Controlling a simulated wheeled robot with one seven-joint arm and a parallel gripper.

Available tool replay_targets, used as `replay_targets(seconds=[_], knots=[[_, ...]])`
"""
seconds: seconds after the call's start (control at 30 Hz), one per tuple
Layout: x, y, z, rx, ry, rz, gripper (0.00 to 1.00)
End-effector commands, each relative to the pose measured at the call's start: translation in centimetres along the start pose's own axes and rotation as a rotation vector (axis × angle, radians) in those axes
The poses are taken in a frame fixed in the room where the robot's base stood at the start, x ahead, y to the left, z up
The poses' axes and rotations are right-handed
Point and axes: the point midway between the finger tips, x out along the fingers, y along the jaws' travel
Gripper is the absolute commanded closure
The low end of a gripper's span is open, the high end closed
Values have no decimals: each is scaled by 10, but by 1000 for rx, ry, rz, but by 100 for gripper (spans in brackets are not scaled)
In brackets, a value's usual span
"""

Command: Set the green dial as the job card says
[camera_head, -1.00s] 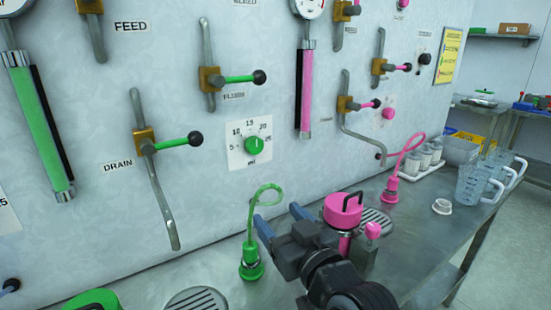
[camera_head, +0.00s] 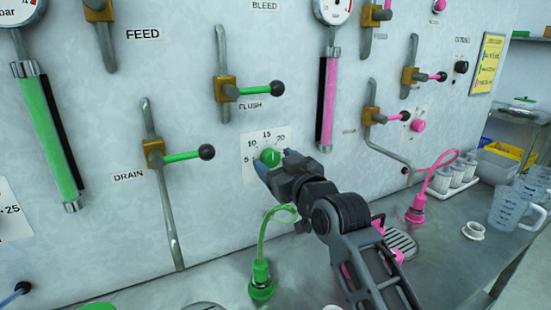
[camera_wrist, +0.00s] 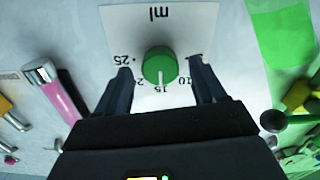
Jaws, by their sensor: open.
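The green dial (camera_head: 270,157) sits on a white scale plate (camera_head: 251,145) on the wall panel. In the wrist view the dial (camera_wrist: 160,65) appears upside down, with its white pointer line toward 15 on the ml scale. My gripper (camera_head: 275,165) is in front of the dial and partly hides it and the plate. In the wrist view my gripper (camera_wrist: 160,68) is open, one finger on each side of the dial, with gaps visible between fingers and dial. The yellow job card (camera_head: 487,63) hangs at the right; its writing is too small to read.
The FLUSH lever (camera_head: 262,89) is above the dial and the DRAIN lever (camera_head: 180,156) to its left. A green hose fitting (camera_head: 261,278) stands on the bench below. A pink hose fitting (camera_head: 416,209) and clear jugs (camera_head: 512,207) are at the right.

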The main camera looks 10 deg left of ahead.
Motion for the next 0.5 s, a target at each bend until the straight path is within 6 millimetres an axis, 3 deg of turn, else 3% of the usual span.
replay_targets(seconds=[0.37,0.5], knots=[[8,0,0,0,1,0,30],[8,0,0,0,1,0,41]])
